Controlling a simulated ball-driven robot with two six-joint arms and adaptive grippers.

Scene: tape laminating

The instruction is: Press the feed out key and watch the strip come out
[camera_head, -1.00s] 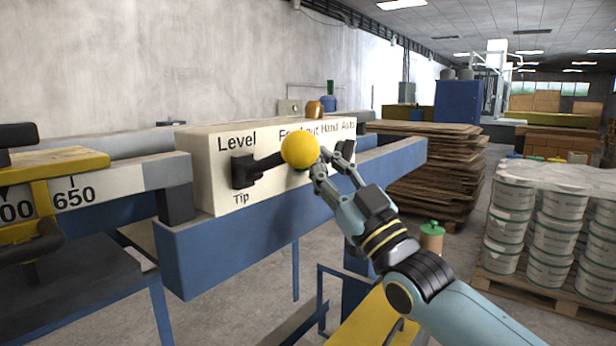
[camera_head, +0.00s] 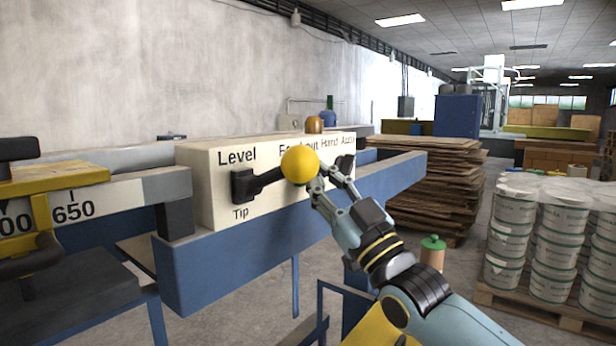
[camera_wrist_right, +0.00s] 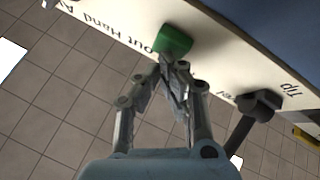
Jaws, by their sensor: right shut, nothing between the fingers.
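The cream control panel (camera_head: 212,190) carries the words Level, Tip, Feed out, Hand and Auto. The green feed out key (camera_wrist_right: 172,40) shows in the right wrist view, below the lettering. My right gripper (camera_head: 318,180) is shut and empty. In the wrist view its fingertips (camera_wrist_right: 172,68) are right at the green key's edge; I cannot tell whether they touch it. My left gripper is not in view. No strip can be made out.
A black lever (camera_head: 243,186) with a yellow ball (camera_head: 300,164) juts out just left of my gripper. A dark switch (camera_head: 345,163) sits to the right. A blue beam (camera_head: 215,270) runs below the panel. Stacked boards (camera_head: 430,195) and white tubs (camera_head: 545,235) stand at right.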

